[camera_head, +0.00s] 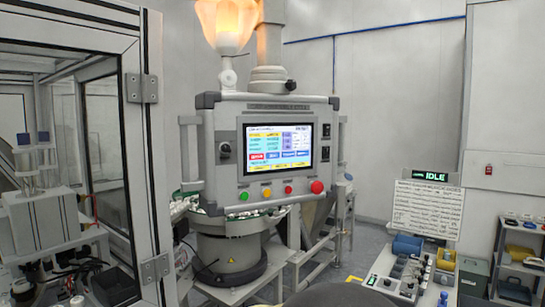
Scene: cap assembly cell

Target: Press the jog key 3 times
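A grey control panel (226,180) hangs in the middle of the view, with a lit touch screen (275,148) showing yellow, purple, red and blue fields. Below the screen is a row of a green button (243,196), a yellow button (266,192), a red button (288,189) and a larger red mushroom knob (317,187). A dark rotary switch (225,150) sits left of the screen. I cannot tell which key is the jog key; the labels are too small to read. My gripper is not in view.
A framed glass machine enclosure (145,150) stands at the left. A round feeder bowl (230,255) is below the panel. At the right are a bench with small parts (400,280), a sign reading IDLE (430,176) and a shelf of bins (520,265). An orange-lit lamp (227,25) is above.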

